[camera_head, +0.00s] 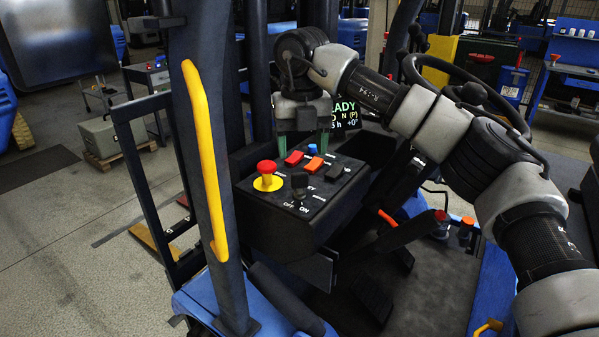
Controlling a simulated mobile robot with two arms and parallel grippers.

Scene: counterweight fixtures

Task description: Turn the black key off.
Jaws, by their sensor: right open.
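The black key (300,182) stands on the dark control panel (262,206) at its front edge. White OFF and ON marks are printed just below it. Which mark the key points to is too small to tell. My right gripper (302,146) points down over the far part of the panel, beyond the key and apart from it. Its two greenish fingers are spread with nothing between them. My left gripper is not in view.
A red mushroom button (267,167) on a yellow base sits left of the key. A yellow handrail (205,150) rises at the left; a steering wheel (425,62) stands behind.

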